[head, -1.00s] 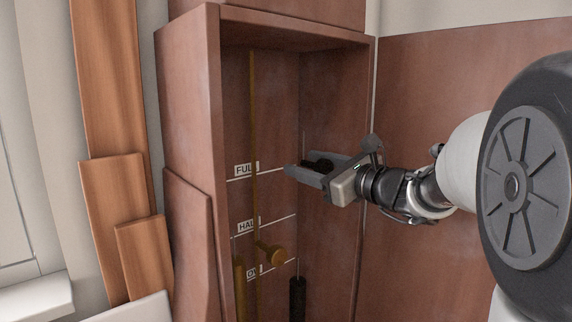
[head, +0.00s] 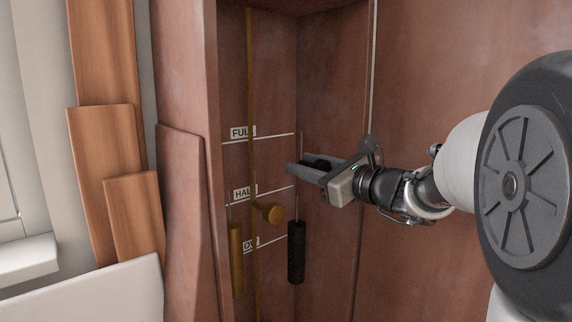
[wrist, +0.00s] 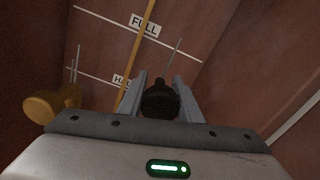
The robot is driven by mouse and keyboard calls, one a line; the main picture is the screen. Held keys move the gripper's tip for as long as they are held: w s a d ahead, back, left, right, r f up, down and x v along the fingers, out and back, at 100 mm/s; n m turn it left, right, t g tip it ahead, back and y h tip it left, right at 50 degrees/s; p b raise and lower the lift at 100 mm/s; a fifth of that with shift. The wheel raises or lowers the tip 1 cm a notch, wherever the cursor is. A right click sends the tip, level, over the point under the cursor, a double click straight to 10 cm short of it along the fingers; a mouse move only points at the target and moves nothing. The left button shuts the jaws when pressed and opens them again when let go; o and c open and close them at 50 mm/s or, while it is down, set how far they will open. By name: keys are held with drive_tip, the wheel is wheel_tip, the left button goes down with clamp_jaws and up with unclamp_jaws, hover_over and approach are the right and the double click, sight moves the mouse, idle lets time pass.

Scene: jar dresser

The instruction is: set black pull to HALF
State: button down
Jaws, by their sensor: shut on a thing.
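The black pull (head: 320,163) is a dark round knob, mostly hidden in the head view. My gripper (head: 303,167) is shut on it in front of the cabinet's inner corner. In the wrist view the black pull (wrist: 160,100) sits between the two fingers of my gripper (wrist: 161,86). In the head view it appears below the FULL label (head: 242,132) and above the HALF label (head: 243,194). Its exact height against the lines is hard to tell because it stands in front of the panel. A black cylinder (head: 296,252) hangs below my gripper.
A brass knob (head: 270,212) stands left of my gripper, by a long brass strip (head: 251,80). A brass cylinder (head: 236,258) hangs at the left. A third label, beginning with O (head: 249,244), is partly covered. Cabinet side walls close in the space.

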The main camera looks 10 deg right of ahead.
wheel_tip(320, 180, down, 6)
drive_tip(key=b, duration=0.4)
drive_tip(key=c, duration=1.3)
unclamp_jaws()
drive_tip(key=shift+s+d, duration=0.1)
drive_tip(key=v, duration=1.7)
drive_tip(key=shift+s, duration=0.1)
